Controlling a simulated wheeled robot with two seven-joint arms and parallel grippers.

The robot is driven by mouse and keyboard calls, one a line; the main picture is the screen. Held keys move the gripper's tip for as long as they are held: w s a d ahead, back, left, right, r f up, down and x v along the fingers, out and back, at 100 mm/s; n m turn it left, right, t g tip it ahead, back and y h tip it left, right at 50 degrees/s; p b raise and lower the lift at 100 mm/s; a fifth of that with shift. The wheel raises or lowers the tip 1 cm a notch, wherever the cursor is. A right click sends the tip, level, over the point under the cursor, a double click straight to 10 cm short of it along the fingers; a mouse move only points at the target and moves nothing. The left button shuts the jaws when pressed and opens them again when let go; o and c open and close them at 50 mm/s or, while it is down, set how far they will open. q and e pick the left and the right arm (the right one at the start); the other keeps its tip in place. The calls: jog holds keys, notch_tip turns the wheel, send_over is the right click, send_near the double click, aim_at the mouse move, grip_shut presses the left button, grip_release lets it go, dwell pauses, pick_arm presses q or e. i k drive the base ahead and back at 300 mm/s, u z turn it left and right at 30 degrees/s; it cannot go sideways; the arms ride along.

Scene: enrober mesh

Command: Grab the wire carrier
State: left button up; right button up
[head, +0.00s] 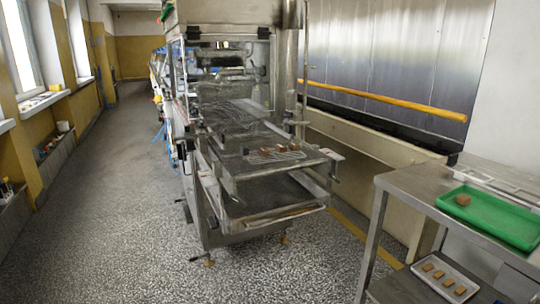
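A pale, open-framed rack (505,186), which looks like the wire carrier, lies on the steel table at the right, along the far side of a green tray. It runs out to the right edge of the head view, and its fine structure is too small to make out. The green tray (500,222) holds one brown block (463,200) near its left end. Neither of my grippers shows in the head view.
The steel table (420,197) has a lower shelf with a white tray (446,281) of several brown blocks. The enrober machine (232,110) stands in the middle, with brown pieces (280,150) on its mesh outfeed. Speckled floor (120,220) is clear at the left and front.

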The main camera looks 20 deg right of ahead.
aim_at(244, 150)
jog(key=k, duration=0.65)
jog(key=u, duration=0.8)
jog(key=i, duration=1.95)
jog(key=z, duration=1.35)
jog(key=i, duration=0.35)
jog(key=z, duration=0.2)
